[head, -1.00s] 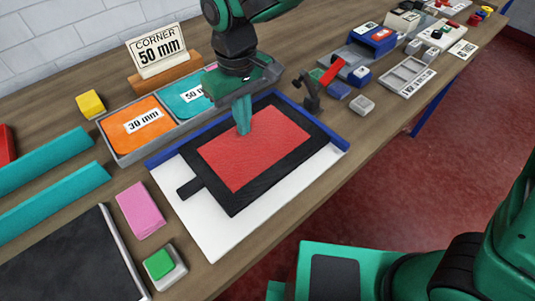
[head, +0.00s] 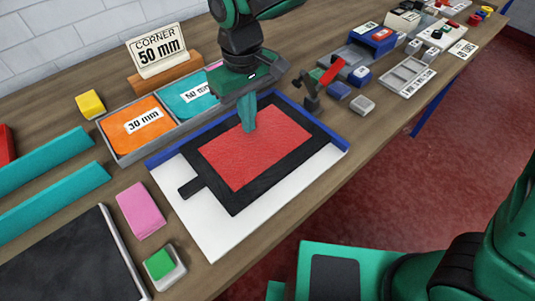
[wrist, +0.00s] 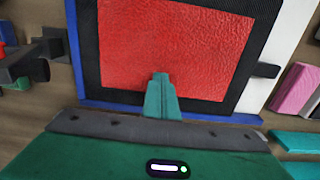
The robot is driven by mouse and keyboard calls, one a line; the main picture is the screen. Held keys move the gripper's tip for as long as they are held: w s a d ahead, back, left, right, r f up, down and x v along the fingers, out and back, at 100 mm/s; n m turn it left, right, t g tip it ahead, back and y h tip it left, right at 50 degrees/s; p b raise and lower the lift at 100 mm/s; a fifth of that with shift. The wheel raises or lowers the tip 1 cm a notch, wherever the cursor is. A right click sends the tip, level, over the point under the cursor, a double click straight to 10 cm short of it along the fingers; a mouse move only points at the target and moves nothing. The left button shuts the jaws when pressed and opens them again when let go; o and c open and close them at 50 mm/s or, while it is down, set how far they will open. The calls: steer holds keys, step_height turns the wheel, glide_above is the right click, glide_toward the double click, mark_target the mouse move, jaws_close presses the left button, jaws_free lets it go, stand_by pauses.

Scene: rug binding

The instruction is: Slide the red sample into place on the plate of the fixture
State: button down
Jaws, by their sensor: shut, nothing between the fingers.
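The red sample (head: 265,155) is a textured red rectangle with a black border (head: 236,201) and a small black tab at its lower left. It lies on the white plate (head: 215,235) of the fixture, which has a blue rail (head: 168,154) along its back edge. It also fills the upper middle of the wrist view (wrist: 178,45), with the blue rail (wrist: 95,107) below it. My gripper (head: 249,128) points down with its teal fingers shut and empty, over the back part of the red area. In the wrist view the fingertips (wrist: 160,78) overlap the sample's red edge; I cannot tell whether they touch.
A dark clamp-like part with a red handle (head: 332,70) stands at the plate's back right corner. A tray with orange (head: 138,132) and teal cards is behind left. A pink block (head: 141,210) and a green block (head: 159,264) lie left of the plate.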

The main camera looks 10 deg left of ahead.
steer(key=shift+w+d, duration=0.2)
stand_by(0.3)
step_height(320, 180, up, 7)
stand_by(0.9)
steer(key=shift+a, duration=0.1)
stand_by(0.3)
